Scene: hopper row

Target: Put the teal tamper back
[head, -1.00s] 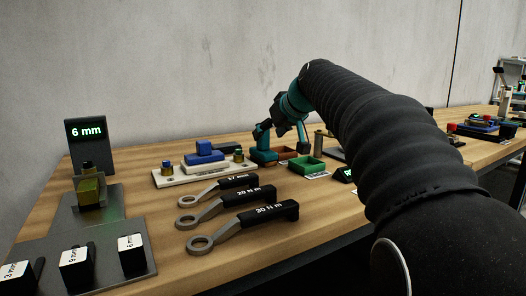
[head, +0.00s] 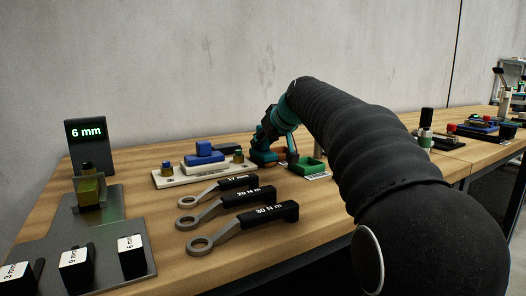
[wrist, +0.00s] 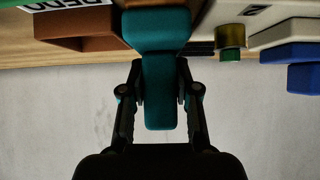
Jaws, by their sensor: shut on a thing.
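The teal tamper (wrist: 156,30) is in the wrist view, with a wide block at the top of the picture and a narrower handle below. My gripper (wrist: 160,75) has a finger on each side of the handle and is shut on it. In the head view my gripper (head: 272,135) is at the far part of the bench, with the teal tamper (head: 262,157) low beside the green tray. A brown tray (wrist: 75,28) is left of the tamper in the wrist view. Whether the tamper touches the bench or a tray cannot be told.
A green tray (head: 308,167) stands just right of my gripper. A cream fixture with a blue block (head: 204,153) is to its left. Several torque wrenches (head: 240,215) lie nearer. A block stand with a 6 mm display (head: 87,132) is at the left. Bare wood shows between them.

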